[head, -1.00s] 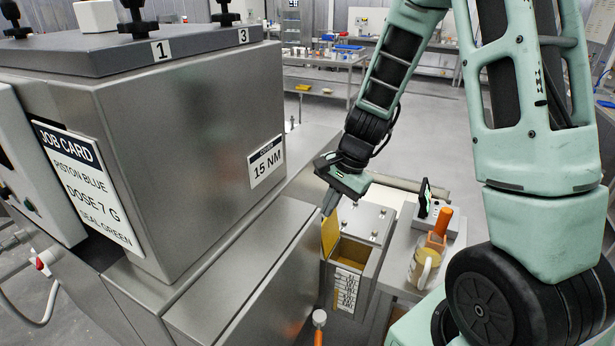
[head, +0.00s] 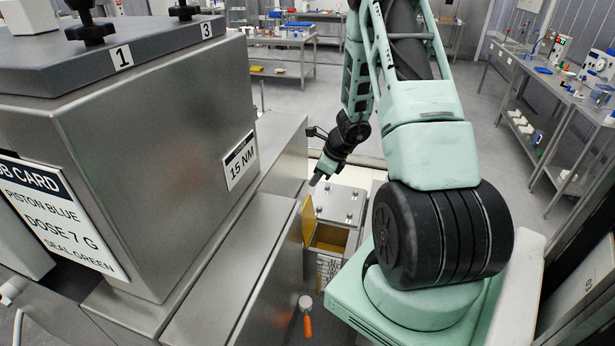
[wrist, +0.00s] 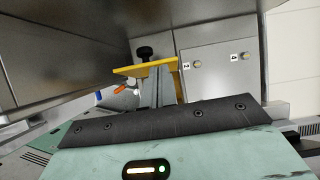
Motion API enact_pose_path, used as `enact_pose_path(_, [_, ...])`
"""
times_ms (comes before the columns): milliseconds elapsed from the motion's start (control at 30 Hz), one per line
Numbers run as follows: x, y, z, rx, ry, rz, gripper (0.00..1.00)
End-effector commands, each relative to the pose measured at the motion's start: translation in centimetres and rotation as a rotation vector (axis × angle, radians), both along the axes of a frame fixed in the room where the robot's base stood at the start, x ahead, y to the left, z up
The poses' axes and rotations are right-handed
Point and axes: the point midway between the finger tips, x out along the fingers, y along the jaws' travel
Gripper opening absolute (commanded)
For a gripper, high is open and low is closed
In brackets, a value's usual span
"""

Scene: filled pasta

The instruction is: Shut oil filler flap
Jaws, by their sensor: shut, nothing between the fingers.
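The yellow oil filler flap (head: 308,222) stands open, nearly upright, at the left side of the filler box (head: 325,264). The box's opening shows yellow inside. My gripper (head: 313,182) points down just above the flap's top edge in the head view. In the wrist view my closed fingers (wrist: 157,86) overlap the yellow flap (wrist: 132,71); I cannot tell whether they touch it. The fingers hold nothing. The flap's hinge is not clearly visible.
A large steel machine housing (head: 130,150) stands close on the left, with a lower steel ledge (head: 235,270) beside the box. An orange-handled tool (head: 307,325) is in front of the box. A bolted metal lid (head: 342,204) lies behind the opening. Open floor lies beyond.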

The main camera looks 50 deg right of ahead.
Motion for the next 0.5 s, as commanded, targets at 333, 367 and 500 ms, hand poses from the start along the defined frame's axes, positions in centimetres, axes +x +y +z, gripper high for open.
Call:
enact_pose_path(333, [0.6,0.1,-1.7,0.005,-0.001,-0.016,0.0])
enact_pose_path(367, [0.7,0.1,-2.0,0.006,0.0,-0.015,0.0])
enact_pose_path(500, [1.4,0.4,-3.4,0.006,-0.001,-0.014,0.0])
